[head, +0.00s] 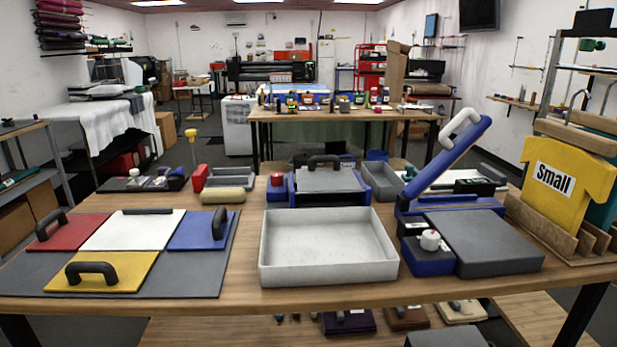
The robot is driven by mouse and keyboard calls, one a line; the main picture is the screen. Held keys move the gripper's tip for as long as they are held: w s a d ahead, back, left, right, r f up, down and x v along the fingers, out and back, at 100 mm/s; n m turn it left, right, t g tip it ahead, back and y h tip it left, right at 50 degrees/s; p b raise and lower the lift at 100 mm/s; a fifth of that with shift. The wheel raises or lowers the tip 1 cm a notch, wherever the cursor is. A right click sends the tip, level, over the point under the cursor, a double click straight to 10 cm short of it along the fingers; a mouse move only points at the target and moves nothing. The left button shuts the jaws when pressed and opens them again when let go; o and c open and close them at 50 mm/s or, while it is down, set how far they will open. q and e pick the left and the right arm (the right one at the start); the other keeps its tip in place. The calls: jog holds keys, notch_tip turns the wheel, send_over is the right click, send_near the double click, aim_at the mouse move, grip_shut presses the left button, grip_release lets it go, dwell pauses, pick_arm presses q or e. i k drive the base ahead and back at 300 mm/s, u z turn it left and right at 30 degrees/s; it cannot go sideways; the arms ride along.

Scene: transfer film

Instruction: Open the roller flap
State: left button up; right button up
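A blue machine (328,199) stands at the back middle of the wooden table. A grey panel (330,181) with a black bar handle (325,161) lies across its top and looks like the roller flap. The panel appears lowered onto the blue frame, with the handle at its far side. Any roller under it is hidden. Neither of my grippers is in view.
A pale open tray (326,279) sits right in front of the blue machine. A blue press (452,165) with its arm raised stands at right, beside a grey pad (484,243). Colored plates with handles lie on a grey mat (160,284) at left. A yellow shirt shape (567,183) stands far right.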

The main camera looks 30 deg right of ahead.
aim_at(337, 179)
jog(key=k, duration=0.5)
jog(key=z, duration=1.65)
jog(key=i, duration=1.3)
jog(key=u, duration=1.5)
